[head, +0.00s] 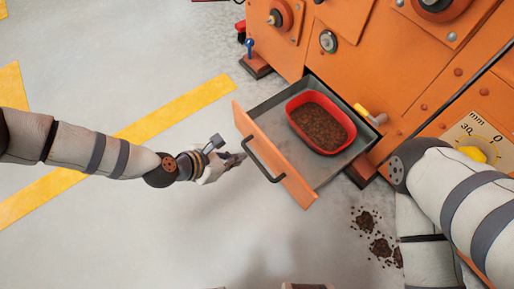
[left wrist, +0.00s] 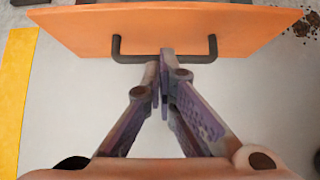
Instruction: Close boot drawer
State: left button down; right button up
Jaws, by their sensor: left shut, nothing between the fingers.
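The boot drawer (head: 273,110) is pulled out of the orange machine, with a grey tray body and an orange front panel (head: 262,140). A dark bar handle (head: 262,165) is on its front; the handle also shows in the left wrist view (left wrist: 205,58). A red container (head: 345,138) of brown grains sits inside the drawer. My left gripper (head: 240,157) is shut and empty, with its fingertips close to the middle of the handle; I cannot tell if they touch it. In the left wrist view my left fingers (left wrist: 163,65) meet just before the handle. My right gripper is out of view.
The orange machine (head: 360,50) fills the upper right. Brown grains (head: 382,247) are spilled on the floor right of the drawer. A yellow floor stripe (head: 190,105) runs behind my left arm. The grey floor in front of the drawer is clear. My right arm covers the lower right.

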aim_at(267, 148)
pick_arm(q)
jog(key=shift+w+d+f+b, duration=0.25)
jog(key=shift+w+d+f, duration=0.35)
jog(key=shift+d, duration=0.35)
jog(key=shift+w+d+f+b, duration=0.35)
jog(key=shift+w+d, duration=0.4)
jog(key=shift+d, duration=0.15)
jog(key=shift+w+d+f+b, duration=0.2)
jog(key=shift+w+d+f, duration=0.4)
jog(key=shift+d, duration=0.35)
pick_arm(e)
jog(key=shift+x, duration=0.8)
pick_arm(q)
jog(key=shift+r, duration=0.1)
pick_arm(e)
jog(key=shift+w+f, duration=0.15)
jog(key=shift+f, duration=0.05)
